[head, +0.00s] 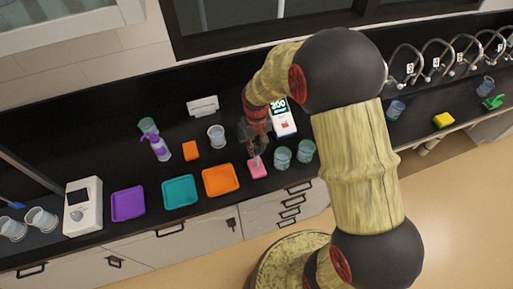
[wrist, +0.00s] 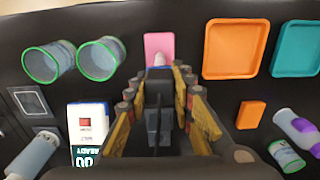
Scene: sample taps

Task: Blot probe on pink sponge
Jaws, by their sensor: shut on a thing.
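The pink sponge (head: 257,167) lies flat on the black counter near its front edge, right of the orange tray. It also shows at the top centre of the wrist view (wrist: 160,44). My gripper (head: 254,148) is over the sponge, pointing down, and is shut on the probe (wrist: 159,100). The probe has a dark body and a pale tip, and the tip is over the sponge's near part in the wrist view. I cannot tell whether the tip touches the sponge. The fingers hide part of the probe.
Two green-rimmed beakers (head: 282,157) (head: 306,151) stand just right of the sponge. The orange tray (head: 221,180) is close on its left, then a teal tray (head: 180,191) and a purple tray (head: 128,203).

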